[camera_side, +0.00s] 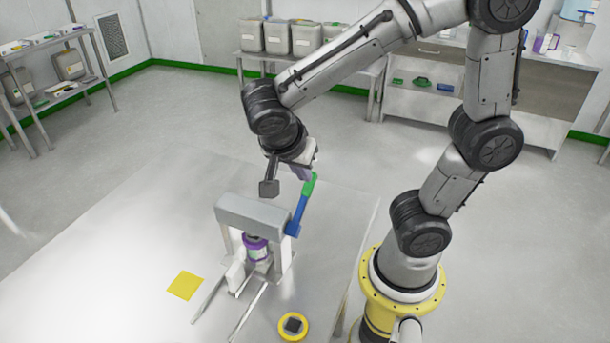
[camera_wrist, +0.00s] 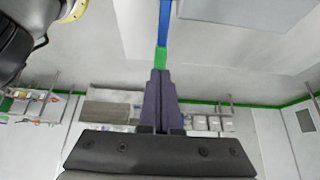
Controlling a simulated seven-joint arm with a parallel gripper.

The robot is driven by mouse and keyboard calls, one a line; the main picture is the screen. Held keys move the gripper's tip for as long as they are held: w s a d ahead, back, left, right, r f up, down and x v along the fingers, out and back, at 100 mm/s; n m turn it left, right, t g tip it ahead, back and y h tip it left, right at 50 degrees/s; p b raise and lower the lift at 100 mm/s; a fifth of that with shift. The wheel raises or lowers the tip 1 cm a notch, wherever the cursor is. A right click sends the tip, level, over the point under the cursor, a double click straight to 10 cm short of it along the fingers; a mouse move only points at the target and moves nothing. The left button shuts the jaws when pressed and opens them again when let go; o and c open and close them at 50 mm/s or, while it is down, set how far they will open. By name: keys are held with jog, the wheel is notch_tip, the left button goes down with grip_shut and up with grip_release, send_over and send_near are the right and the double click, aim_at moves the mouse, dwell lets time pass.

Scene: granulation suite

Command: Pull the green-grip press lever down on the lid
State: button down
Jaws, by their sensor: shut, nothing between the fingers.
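The press (camera_side: 255,213) stands on the table, a grey crossbar on a frame. Its lever (camera_side: 299,214) is a blue bar at the right end of the crossbar, tilted upward, with a green grip (camera_side: 309,185) at the top. A jar with a purple band (camera_side: 257,248) stands under the crossbar. My gripper (camera_side: 308,174) is shut and empty, its fingertips right at the green grip. In the wrist view, the shut purple-grey fingers (camera_wrist: 160,75) point at the green grip (camera_wrist: 161,57), with the blue lever (camera_wrist: 165,22) beyond. Whether they touch it I cannot tell.
A yellow square (camera_side: 185,286) lies on the table left of the press. Pale rails (camera_side: 246,312) extend in front of it. A yellow round button unit (camera_side: 293,326) is at the front, near my yellow base. The table's left part is clear.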

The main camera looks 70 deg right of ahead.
jog(key=shift+x, duration=1.05)
